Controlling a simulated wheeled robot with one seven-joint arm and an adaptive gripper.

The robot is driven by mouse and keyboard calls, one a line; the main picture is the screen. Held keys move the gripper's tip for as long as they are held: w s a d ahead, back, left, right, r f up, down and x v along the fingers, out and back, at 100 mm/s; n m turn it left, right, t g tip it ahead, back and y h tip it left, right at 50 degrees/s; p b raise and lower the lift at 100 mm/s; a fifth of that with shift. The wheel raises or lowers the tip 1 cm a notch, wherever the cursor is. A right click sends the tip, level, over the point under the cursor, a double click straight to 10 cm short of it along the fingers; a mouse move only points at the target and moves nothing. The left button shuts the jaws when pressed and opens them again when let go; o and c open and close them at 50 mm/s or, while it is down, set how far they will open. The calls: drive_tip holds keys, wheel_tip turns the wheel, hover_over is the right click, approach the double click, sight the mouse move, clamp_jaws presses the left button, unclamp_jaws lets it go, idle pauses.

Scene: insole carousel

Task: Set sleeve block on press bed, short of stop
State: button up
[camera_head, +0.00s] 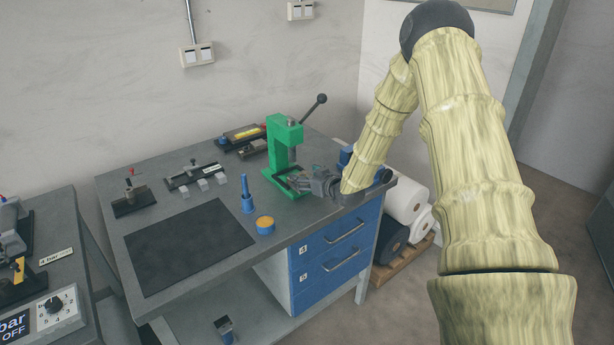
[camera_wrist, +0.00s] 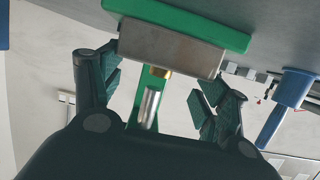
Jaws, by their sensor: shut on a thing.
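The green press (camera_head: 285,145) stands at the back right of the bench, with its lever raised to the right. My gripper (camera_head: 308,182) reaches in from the right, low at the press base. In the wrist view, which is upside down, my gripper (camera_wrist: 170,68) is shut on the sleeve block (camera_wrist: 170,48), a grey block with a brass sleeve (camera_wrist: 161,71). The fingers hold its two ends. The block is beside the green press bed (camera_wrist: 215,27); I cannot tell whether they touch. The silver ram (camera_wrist: 150,106) is close to the sleeve. I cannot make out the stop.
A black mat (camera_head: 188,246) lies clear at the left front. Small fixtures (camera_head: 193,177) line the back.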

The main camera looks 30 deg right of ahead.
drive_tip(key=shift+a, duration=0.1)
drive_tip(key=o, duration=2)
drive_tip(key=shift+o, duration=0.2)
drive_tip(key=shift+s, duration=0.1)
drive_tip(key=b+v, duration=0.2)
drive_tip(key=v, duration=1)
